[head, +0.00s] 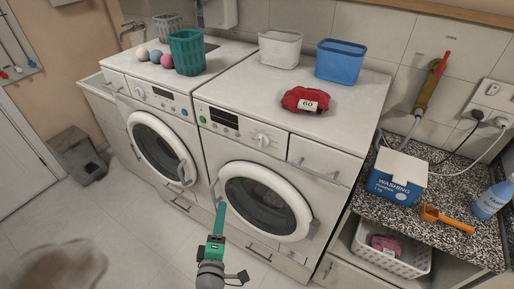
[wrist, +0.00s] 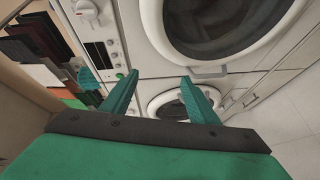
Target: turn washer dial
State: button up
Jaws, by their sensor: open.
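Two white front-loading machines stand side by side: a left machine (head: 117,86) and a right machine (head: 232,150). I cannot tell which one the task calls the washer. The right machine's round white dial (head: 262,140) sits right of its dark display; it also shows in the wrist view (wrist: 87,11) at the top left. The left machine has its own dial (head: 139,92). My gripper (head: 221,205) is open and empty, in front of the right machine's closed door, below the dial and apart from it. Its two green fingers (wrist: 156,80) show in the wrist view.
A red cloth bag (head: 305,99) marked 60, a white bin (head: 280,48) and a blue bin (head: 340,61) stand on the right machine. A green basket (head: 187,52) and several balls are on the left one. A speckled counter (head: 459,188) holds a blue box (head: 397,178). The left floor looks mostly clear.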

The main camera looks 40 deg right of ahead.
jog(key=w+d+r+m+g+h, duration=0.1)
jog(key=w+d+r+g+h, duration=0.1)
jog(key=w+d+r+h, duration=0.3)
jog(key=m+g+h, duration=0.1)
jog(key=m+g, duration=0.2)
jog(key=g, duration=0.1)
send_near(259, 143)
jog(key=x, duration=0.8)
jog(key=shift+d, duration=0.2)
jog(key=c, duration=1)
